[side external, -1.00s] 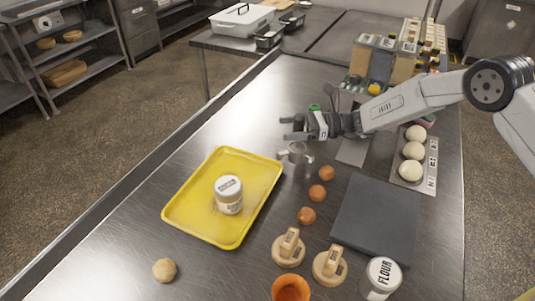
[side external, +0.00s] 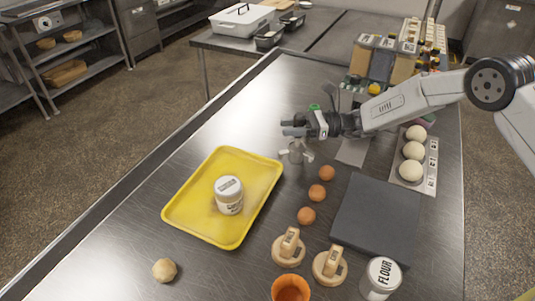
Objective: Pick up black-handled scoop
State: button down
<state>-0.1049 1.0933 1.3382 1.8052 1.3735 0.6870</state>
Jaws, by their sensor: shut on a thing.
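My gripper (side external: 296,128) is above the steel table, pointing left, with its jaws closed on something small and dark. This fits the black handle of the scoop, but fingers and handle cannot be told apart at this size. A small metal vessel (side external: 297,153) with pale side tabs shows directly below the fingers. I cannot tell whether it touches the gripper or is part of the scoop. No other black-handled scoop is clearly visible.
A yellow tray (side external: 187,217) with a white-lidded jar (side external: 229,196) lies left. Several brown balls, a dark slab (side external: 377,214), wooden stamps, a flour canister (side external: 381,278) and an orange cup (side external: 291,288) are in front. Pale dough balls (side external: 412,152) lie right; bagged goods (side external: 383,65) stand behind.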

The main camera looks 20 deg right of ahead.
jog(key=shift+r, duration=0.55)
jog(key=s+d+r, duration=0.2)
jog(key=s+r, duration=0.4)
jog(key=s+d+r, duration=0.2)
jog(key=s+r, duration=0.3)
jog(key=s, duration=0.2)
jog(key=shift+d+r, duration=0.25)
jog(key=shift+r, duration=0.15)
jog(key=shift+s, duration=0.15)
jog(key=shift+a, duration=0.1)
